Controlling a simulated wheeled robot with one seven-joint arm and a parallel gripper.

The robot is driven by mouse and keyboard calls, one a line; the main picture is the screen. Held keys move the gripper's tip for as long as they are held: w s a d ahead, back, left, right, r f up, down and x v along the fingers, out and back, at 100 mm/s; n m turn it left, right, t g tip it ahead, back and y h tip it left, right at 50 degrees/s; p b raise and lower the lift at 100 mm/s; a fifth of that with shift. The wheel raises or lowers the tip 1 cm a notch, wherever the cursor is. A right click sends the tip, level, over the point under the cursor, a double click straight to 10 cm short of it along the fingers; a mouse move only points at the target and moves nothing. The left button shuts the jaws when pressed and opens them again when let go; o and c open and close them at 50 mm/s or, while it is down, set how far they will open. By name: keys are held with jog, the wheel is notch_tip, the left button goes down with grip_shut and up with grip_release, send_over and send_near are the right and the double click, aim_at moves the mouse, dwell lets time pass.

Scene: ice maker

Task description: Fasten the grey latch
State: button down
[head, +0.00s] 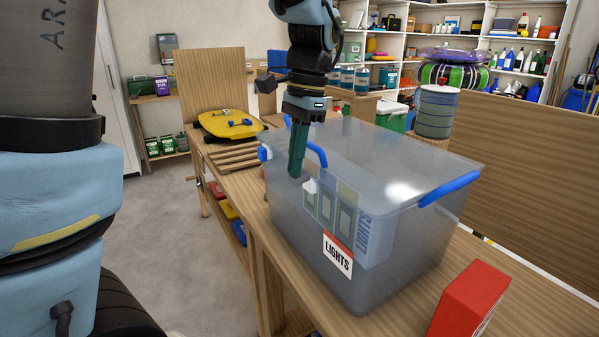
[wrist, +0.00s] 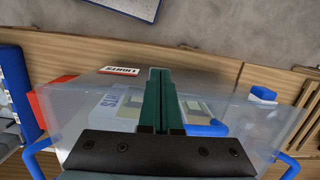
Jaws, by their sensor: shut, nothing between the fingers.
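A translucent grey storage box (head: 290,218) with a lid (head: 375,160) stands on the wooden bench. My gripper (head: 296,172) points down at the box's near upper edge, its green fingers together and empty. In the wrist view the closed fingers (wrist: 159,72) overlap the box. A small pale piece (head: 309,186) shows beside the fingertips; I cannot tell whether it is the grey latch or whether it is fastened. A blue handle (head: 449,189) is at the right end of the lid, another blue bar (head: 318,152) is behind my fingers, and a small blue piece (head: 264,153) is at the left.
A red box (head: 470,300) stands on the bench (head: 400,312) at the front right. A yellow object (head: 229,124) lies at the back left. A stacked blue-grey cylinder (head: 436,112) is behind the box. A wooden panel (head: 535,165) rises along the right.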

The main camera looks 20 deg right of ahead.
jog(key=shift+s+a+f+b, duration=0.1)
jog(key=shift+a+f+b, duration=0.25)
jog(key=shift+f, duration=0.3)
jog(key=shift+a+f+b, duration=0.25)
jog(key=shift+f+b, duration=0.05)
jog(key=shift+f, duration=0.3)
jog(key=shift+r, duration=0.1)
jog(key=shift+d+r+p, duration=0.2)
jog(key=shift+r+p, duration=0.3)
jog(key=shift+p, duration=0.1)
jog(key=shift+d+r+p, duration=0.2)
jog(key=shift+r+p, duration=0.3)
jog(key=shift+p, duration=0.1)
jog(key=shift+w+d+r+p, duration=0.2)
jog(key=shift+d+r+p, duration=0.3)
jog(key=shift+r+p, duration=0.35)
notch_tip(320, 180, up, 10)
jog(key=d+b, duration=0.1)
jog(key=b, duration=0.1)
jog(key=shift+d+r, duration=0.15)
jog(key=shift+d, duration=0.1)
jog(key=shift+w, duration=0.1)
